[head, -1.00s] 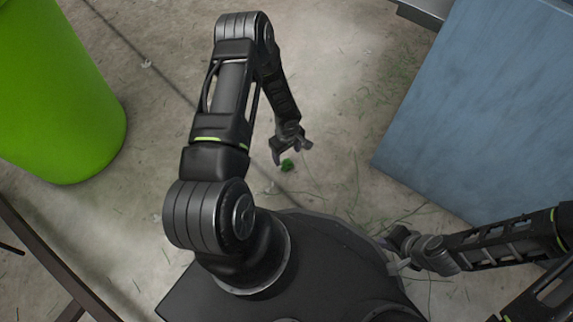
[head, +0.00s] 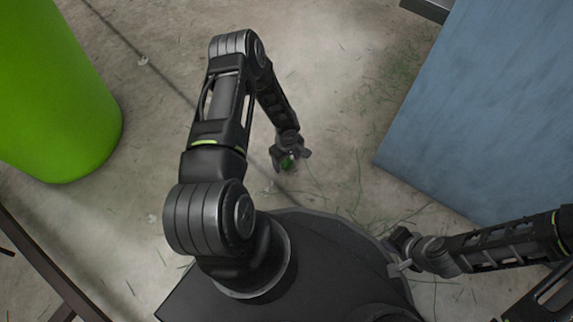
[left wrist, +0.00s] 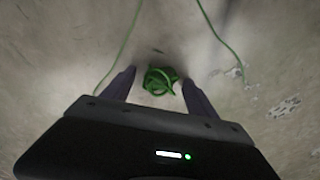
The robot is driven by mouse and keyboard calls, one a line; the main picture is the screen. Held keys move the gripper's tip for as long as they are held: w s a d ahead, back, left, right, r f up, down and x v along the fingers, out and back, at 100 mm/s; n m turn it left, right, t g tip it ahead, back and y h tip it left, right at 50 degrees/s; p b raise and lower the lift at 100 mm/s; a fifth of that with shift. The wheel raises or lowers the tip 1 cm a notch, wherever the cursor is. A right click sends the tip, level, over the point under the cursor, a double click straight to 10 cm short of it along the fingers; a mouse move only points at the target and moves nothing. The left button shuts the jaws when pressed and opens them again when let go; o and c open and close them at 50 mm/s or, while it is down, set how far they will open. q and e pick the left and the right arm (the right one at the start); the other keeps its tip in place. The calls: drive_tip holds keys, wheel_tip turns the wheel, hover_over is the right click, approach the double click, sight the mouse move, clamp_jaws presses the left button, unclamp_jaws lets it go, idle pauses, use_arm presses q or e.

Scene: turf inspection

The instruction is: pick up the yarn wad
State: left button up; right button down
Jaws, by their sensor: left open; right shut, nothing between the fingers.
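The yarn wad is a small tangled green bundle on the concrete floor. In the head view the yarn wad (head: 287,162) shows at my left gripper (head: 288,164), partly covered by it. In the left wrist view the yarn wad (left wrist: 160,81) lies between and just past the tips of my left gripper (left wrist: 158,83), whose fingers are spread apart on either side. I cannot tell whether the fingers touch it. My right gripper (head: 394,257) is shut and empty at the lower right, beside my base.
A bright green bin (head: 55,90) stands at the left. A large blue block (head: 490,110) stands at the right. Thin green strands (left wrist: 221,40) lie on the floor near the wad. A dark bar (head: 45,265) crosses the lower left. The floor around the wad is otherwise clear.

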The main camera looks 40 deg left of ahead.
use_arm(q)
drive_tip(key=shift+c, duration=0.4)
drive_tip(key=c, duration=1.3)
